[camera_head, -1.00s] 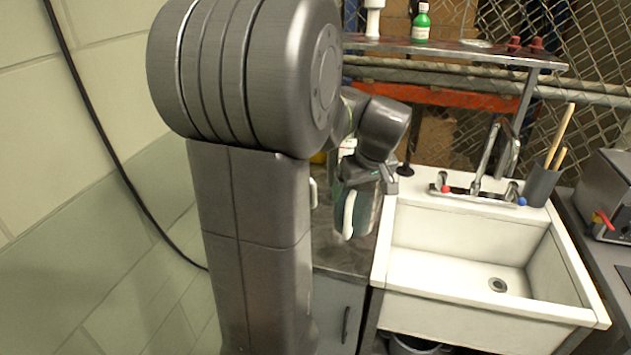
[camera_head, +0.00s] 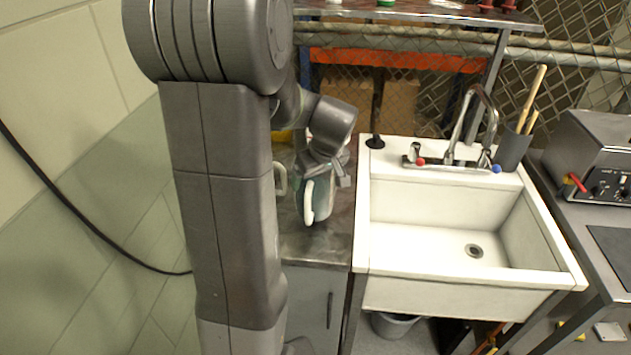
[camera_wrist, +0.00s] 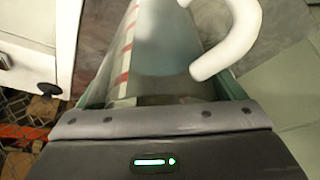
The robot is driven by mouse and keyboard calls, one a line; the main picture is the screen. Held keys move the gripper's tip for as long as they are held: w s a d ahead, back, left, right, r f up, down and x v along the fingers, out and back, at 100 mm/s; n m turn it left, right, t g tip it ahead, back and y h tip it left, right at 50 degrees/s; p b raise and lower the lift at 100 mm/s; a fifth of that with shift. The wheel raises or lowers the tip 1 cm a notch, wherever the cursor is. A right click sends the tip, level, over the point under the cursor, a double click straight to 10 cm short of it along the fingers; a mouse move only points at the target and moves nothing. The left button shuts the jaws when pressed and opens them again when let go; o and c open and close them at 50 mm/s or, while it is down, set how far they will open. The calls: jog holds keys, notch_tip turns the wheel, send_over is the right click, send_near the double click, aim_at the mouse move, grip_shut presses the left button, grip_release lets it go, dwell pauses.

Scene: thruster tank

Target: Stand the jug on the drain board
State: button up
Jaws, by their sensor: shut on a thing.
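The jug (camera_head: 318,198) is a teal, see-through vessel with a white handle, below my wrist in the head view. My gripper (camera_head: 325,172) is shut on its upper part. In the wrist view the jug (camera_wrist: 168,50) fills the space beyond my gripper, with its white handle at the upper right. The drain board (camera_head: 322,245) appears to be the dark steel top left of the sink. The jug looks roughly upright over this top. I cannot tell whether its base touches it.
A white sink (camera_head: 425,245) with a tap (camera_head: 470,125) adjoins the steel top on the right. Another white handle (camera_head: 281,178) shows beside my arm, its body largely hidden. A dark holder with sticks (camera_head: 512,148) stands at the sink's back right corner. The front of the steel top looks clear.

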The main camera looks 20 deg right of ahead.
jog(key=shift+f, duration=1.2)
jog(key=shift+f, duration=0.1)
jog(key=o, duration=1.8)
jog(key=b+v, duration=0.1)
jog(key=v, duration=1.1)
jog(key=shift+r, duration=0.25)
jog(key=shift+w+f, duration=0.1)
